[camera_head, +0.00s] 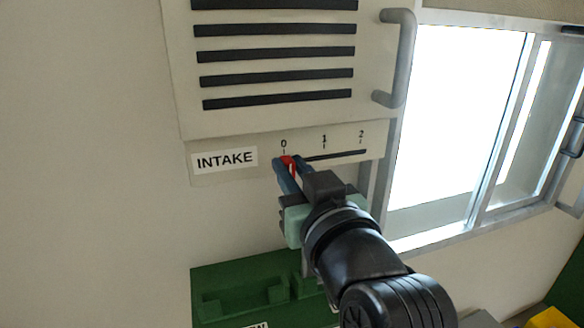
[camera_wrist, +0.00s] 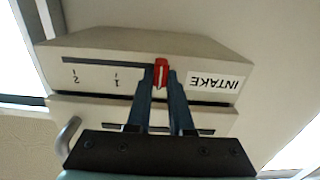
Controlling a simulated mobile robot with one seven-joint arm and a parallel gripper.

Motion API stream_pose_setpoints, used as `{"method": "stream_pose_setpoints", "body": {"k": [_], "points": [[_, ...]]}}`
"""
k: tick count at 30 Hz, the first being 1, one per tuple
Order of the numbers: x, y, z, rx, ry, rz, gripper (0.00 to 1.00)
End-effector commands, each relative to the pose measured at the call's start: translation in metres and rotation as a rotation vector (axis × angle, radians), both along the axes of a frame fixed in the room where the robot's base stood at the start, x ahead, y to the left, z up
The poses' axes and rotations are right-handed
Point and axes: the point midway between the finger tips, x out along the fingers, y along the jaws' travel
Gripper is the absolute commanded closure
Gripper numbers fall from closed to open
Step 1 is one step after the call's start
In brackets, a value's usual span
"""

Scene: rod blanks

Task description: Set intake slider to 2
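The intake slider's red knob (camera_head: 289,165) sits at the 0 end of its dark slot (camera_head: 335,155), on a pale panel marked 0, 1 and 2 with an INTAKE label (camera_head: 224,160). The knob also shows in the wrist view (camera_wrist: 161,70), where the scale appears upside down and 2 lies to the left. My gripper (camera_head: 288,161) has its two blue fingers on either side of the knob, closed up against it with no clear gap visible. The fingers partly hide the knob in the head view.
A slatted vent cover (camera_head: 275,115) is above the slider, with a grey handle (camera_head: 401,60) at its right. A bright window (camera_head: 455,120) is to the right. A green fixture (camera_head: 245,285) is below. The slot is clear between the knob and 2.

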Motion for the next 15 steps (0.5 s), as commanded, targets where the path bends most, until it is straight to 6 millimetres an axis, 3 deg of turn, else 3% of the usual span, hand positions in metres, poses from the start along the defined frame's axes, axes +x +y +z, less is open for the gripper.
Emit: {"method": "stream_pose_setpoints", "body": {"k": [3,15], "points": [[-0.0002,-0.0001,0.0002,0.0,0.0,0.0,1.0],[-0.0003,-0.0001,0.0004,0.0,0.0,0.0,1.0]]}}
